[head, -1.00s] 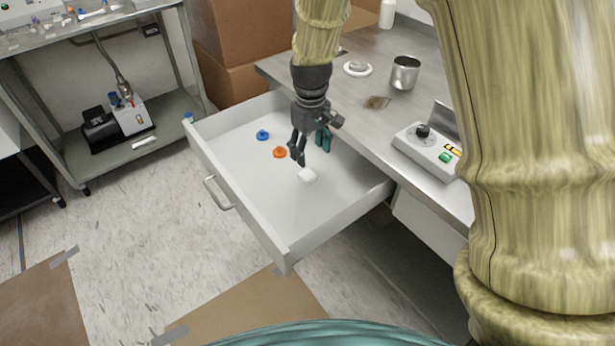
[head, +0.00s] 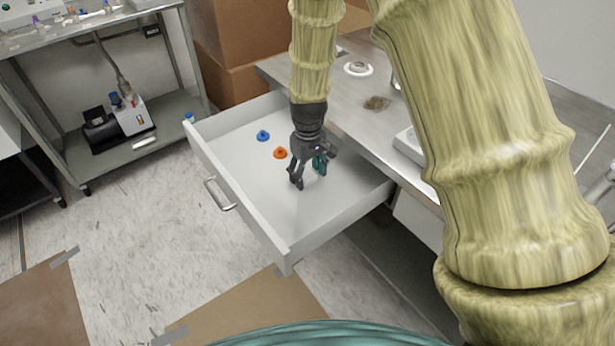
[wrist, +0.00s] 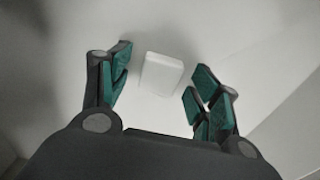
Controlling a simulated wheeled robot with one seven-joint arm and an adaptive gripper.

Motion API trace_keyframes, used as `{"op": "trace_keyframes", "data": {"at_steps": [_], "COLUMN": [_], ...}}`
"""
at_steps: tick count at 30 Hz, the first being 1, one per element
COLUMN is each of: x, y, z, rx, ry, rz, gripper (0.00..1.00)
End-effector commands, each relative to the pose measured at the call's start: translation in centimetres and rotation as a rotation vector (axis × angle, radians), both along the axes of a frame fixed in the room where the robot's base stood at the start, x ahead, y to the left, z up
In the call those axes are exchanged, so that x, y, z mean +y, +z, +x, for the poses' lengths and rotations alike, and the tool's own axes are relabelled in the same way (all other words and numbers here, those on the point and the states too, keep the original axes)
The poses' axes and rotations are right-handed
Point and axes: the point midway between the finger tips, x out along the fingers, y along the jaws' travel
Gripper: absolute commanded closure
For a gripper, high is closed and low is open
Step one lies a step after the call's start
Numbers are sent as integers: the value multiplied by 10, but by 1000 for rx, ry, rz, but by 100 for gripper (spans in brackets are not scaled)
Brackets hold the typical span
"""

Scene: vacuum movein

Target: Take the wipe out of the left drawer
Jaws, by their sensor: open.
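The wipe is a small white block (wrist: 161,74) on the white drawer floor in the wrist view. It lies between and just beyond the tips of my gripper's fingers, apart from both. In the head view my gripper (head: 308,177) hides it. My gripper (wrist: 158,88) is open and empty, low inside the drawer, with teal pads on its dark fingers. The left drawer (head: 240,218) is pulled out from under the bench. A blue piece (head: 263,135) and an orange piece (head: 280,152) lie in the drawer to the left of my gripper.
The metal bench top (head: 352,115) overhangs the drawer's right side. The drawer walls stand around my gripper. Cardboard boxes (head: 235,45) stand behind, and a cart (head: 170,115) stands left.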

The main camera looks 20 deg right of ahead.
Motion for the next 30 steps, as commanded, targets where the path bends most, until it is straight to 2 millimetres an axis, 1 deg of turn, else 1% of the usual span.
{"op": "trace_keyframes", "data": {"at_steps": [5,6,8,9,12,23,26,30], "x": [0,0,0,0,0,0,0,0], "y": [0,0,0,0,0,1,5,17], "z": [0,0,0,0,0,0,0,0], "rx": [0,0,0,0,0,0,-1,-2], "ry": [0,0,0,0,0,0,0,0], "rz": [0,0,0,0,0,0,0,0], "gripper": [38,41,52,59,76,76,76,76]}}
